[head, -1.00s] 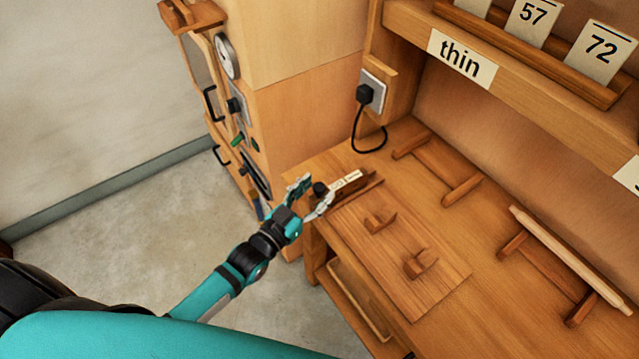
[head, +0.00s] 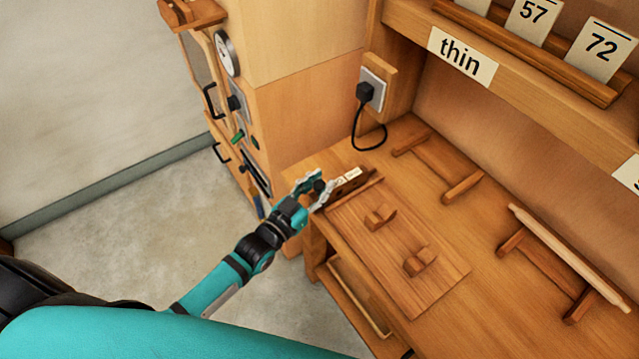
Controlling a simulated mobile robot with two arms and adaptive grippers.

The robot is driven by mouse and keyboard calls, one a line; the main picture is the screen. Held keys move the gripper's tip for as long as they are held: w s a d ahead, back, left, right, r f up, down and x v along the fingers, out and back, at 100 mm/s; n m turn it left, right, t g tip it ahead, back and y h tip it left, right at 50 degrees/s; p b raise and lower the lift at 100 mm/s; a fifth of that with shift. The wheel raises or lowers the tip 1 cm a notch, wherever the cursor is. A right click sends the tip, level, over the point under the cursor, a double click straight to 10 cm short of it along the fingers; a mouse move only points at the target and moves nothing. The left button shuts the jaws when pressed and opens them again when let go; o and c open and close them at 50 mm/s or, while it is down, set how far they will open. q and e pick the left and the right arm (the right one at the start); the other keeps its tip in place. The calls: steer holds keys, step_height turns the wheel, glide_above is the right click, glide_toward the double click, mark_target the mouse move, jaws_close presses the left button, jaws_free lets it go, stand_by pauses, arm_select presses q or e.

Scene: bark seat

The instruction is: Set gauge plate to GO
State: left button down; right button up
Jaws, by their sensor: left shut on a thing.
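The gauge plate (head: 349,187) is a small dark wooden piece at the left end of the bench, beside a wooden rail. White label patches (head: 352,174) show along its top; their lettering is too small to read. My left gripper (head: 318,188) is at its left end, with its fingers closed around a dark knob there. The fingers hide part of the plate and the knob. I cannot tell which setting the plate is at. My right gripper is not in view.
A wooden board (head: 400,250) with two small cradle blocks lies right of the gauge plate. A pale tapered rod (head: 570,258) rests on supports at the right. A black plug (head: 366,93) and cord are behind. A cabinet with handles and a dial (head: 228,54) stands left.

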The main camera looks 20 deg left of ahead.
mark_target(336, 184)
arm_select(q)
steer(key=shift+w+d+f, duration=0.15)
steer(key=shift+w+f, duration=0.05)
steer(key=shift+f, duration=0.05)
stand_by(0.6)
steer(key=shift+w+d+r, duration=0.1)
steer(key=shift+w+d, duration=0.3)
steer(key=shift+w, duration=0.1)
steer(key=shift+w+d, duration=1.2)
steer(key=shift+w, duration=0.25)
steer(key=c, duration=1)
jaws_free()
steer(key=shift+s+d+r, duration=0.1)
steer(key=shift+c, duration=0.2)
steer(key=shift+a, duration=0.2)
steer(key=shift+s+a, duration=0.1)
steer(key=shift+s, duration=0.15)
steer(key=v, duration=1.1)
steer(key=shift+s, duration=0.2)
